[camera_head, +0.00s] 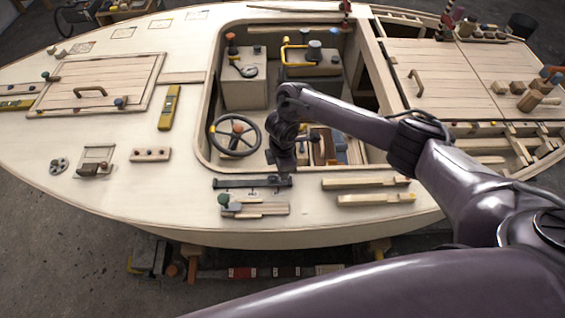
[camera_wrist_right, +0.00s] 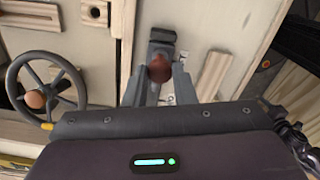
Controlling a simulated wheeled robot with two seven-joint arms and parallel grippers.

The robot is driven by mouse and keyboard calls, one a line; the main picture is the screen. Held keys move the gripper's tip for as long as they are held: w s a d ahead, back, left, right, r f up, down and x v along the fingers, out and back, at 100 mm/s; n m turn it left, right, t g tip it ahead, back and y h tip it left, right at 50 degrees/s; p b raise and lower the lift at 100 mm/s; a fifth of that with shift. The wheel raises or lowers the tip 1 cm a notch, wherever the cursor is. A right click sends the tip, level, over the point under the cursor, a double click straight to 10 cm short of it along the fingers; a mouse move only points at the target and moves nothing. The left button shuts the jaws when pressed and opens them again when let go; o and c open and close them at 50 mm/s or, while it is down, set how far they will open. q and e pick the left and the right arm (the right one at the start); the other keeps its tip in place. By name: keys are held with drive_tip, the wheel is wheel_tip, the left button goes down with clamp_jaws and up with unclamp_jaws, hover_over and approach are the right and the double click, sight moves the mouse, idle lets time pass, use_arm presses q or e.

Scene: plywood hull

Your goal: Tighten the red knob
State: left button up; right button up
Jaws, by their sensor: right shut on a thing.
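The red knob (camera_wrist_right: 158,70) is a round, dark red-brown ball on a small dark grey mount (camera_wrist_right: 161,42) against a pale wooden panel, in the upper middle of the right wrist view. My right gripper (camera_wrist_right: 158,84) has one finger on each side of it and is shut on it. In the head view my right gripper (camera_head: 284,160) points down at the near edge of the cockpit opening, and its wrist hides the knob there. My left gripper is not in view.
A dark steering wheel (camera_head: 235,135) with an orange-brown hub stands left of my right gripper, and also shows in the right wrist view (camera_wrist_right: 40,90). A dark rail (camera_head: 252,183) and wooden strips (camera_head: 375,198) lie on the near deck. The left deck has a yellow level (camera_head: 169,107).

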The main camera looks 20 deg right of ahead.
drive_tip(key=m+p, duration=0.2)
drive_tip(key=m, duration=0.1)
drive_tip(key=m+p, duration=0.1)
drive_tip(key=shift+w+r+m, duration=0.1)
drive_tip(key=shift+r+m, duration=0.2)
drive_tip(key=m+p, duration=0.2)
drive_tip(key=shift+f+m, duration=0.1)
drive_tip(key=shift+m, duration=0.3)
drive_tip(key=m, duration=0.2)
drive_tip(key=shift+m, duration=0.3)
drive_tip(key=shift+w+m, duration=0.15)
drive_tip(key=shift+m, duration=1.45)
drive_tip(key=shift+w, duration=0.1)
drive_tip(key=o, duration=1)
drive_tip(key=shift+s, duration=0.25)
drive_tip(key=shift+f, duration=0.1)
